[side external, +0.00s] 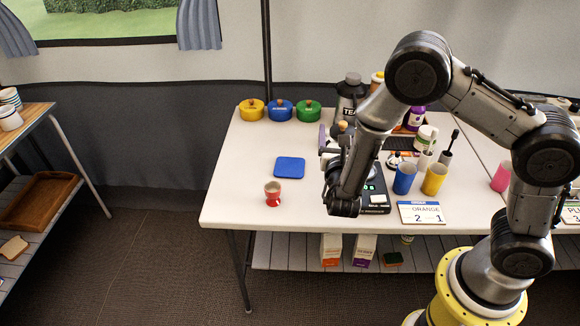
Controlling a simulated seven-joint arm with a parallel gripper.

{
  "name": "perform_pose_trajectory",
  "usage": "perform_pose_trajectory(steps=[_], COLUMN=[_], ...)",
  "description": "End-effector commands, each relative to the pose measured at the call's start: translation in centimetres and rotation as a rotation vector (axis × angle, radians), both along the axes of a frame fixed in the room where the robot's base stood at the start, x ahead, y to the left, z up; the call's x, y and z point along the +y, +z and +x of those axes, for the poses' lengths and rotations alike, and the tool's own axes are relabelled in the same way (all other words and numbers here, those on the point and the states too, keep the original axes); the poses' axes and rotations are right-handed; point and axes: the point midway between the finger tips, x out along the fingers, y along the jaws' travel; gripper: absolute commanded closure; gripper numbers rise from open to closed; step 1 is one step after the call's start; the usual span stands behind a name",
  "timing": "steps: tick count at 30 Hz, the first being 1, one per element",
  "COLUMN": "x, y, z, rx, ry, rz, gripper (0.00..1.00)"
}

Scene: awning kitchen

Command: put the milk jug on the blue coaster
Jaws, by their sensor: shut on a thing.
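The blue coaster (289,168) lies flat on the left part of the white table, bare on top. My gripper (331,152) is to the right of it, largely hidden behind my own wrist. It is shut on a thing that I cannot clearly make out. A small lilac and grey shape (323,138) shows beside the gripper; I cannot tell whether it is the milk jug or part of it. No other thing is clearly recognisable as the milk jug.
A red cup (273,193) stands in front of the coaster. Yellow (251,110), blue (280,110) and green (307,110) pots line the back. A black scale (376,197), blue cup (404,178), yellow cup (434,180) and price sign (421,213) are on the right. The table's front-left corner is clear.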

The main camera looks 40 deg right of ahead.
Motion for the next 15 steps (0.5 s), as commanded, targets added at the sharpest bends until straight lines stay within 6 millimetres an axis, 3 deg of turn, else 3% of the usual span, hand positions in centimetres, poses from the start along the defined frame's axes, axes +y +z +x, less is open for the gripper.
perform_pose_trajectory(steps=[10, 15], x=[0.1, -0.2], y=[0.0, -1.3], z=[0.8, 3.4], rx=[-0.041, -0.04], ry=[-0.051, -0.057], rz=[0.045, 0.046], gripper=[1.0, 1.0])
